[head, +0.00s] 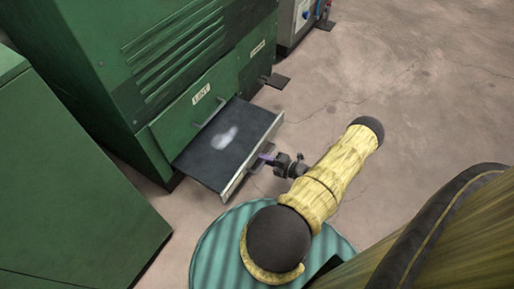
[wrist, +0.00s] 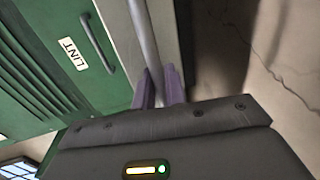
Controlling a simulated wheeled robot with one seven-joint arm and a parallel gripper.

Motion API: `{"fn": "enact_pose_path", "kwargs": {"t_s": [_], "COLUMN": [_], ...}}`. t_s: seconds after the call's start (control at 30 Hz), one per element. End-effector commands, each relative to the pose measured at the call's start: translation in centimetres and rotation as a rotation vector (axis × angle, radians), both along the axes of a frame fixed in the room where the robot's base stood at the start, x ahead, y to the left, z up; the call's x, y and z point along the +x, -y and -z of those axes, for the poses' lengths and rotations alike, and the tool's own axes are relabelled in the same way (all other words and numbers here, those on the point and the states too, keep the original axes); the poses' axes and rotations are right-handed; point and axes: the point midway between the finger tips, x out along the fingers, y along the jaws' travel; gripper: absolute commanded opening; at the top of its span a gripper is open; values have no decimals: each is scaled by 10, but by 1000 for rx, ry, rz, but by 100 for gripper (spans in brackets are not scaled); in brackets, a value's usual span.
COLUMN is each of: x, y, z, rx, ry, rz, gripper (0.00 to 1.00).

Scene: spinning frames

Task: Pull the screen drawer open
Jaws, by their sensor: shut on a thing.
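The screen drawer (head: 207,167) sticks out of the lower front of the green machine in the head view. It has a dark flat top with a pale whitish patch (head: 225,137) and a light metal front. My gripper (head: 267,157) is at the outer side of that front. In the wrist view its purple fingers (wrist: 159,88) are shut on the drawer's grey bar handle (wrist: 146,38), one finger on each side. The exact contact is partly hidden by the gripper body.
The green machine (head: 120,60) has a LINT label (head: 201,94), with a small handle (head: 211,113) beside it. Another green cabinet (head: 60,190) stands at the left. A grey unit (head: 298,22) stands at the back. The concrete floor (head: 420,80) at the right is clear.

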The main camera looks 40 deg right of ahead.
Motion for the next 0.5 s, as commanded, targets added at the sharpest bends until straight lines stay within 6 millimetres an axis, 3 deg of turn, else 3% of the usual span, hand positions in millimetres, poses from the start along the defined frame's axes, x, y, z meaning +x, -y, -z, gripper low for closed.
{"fn": "enact_pose_path", "kwargs": {"t_s": [0.2, 0.5], "x": [-35, -45], "y": [10, 13], "z": [0, 1], "rx": [1, 1], "ry": [-2, -1], "rz": [-4, -5], "gripper": [0, 0]}}
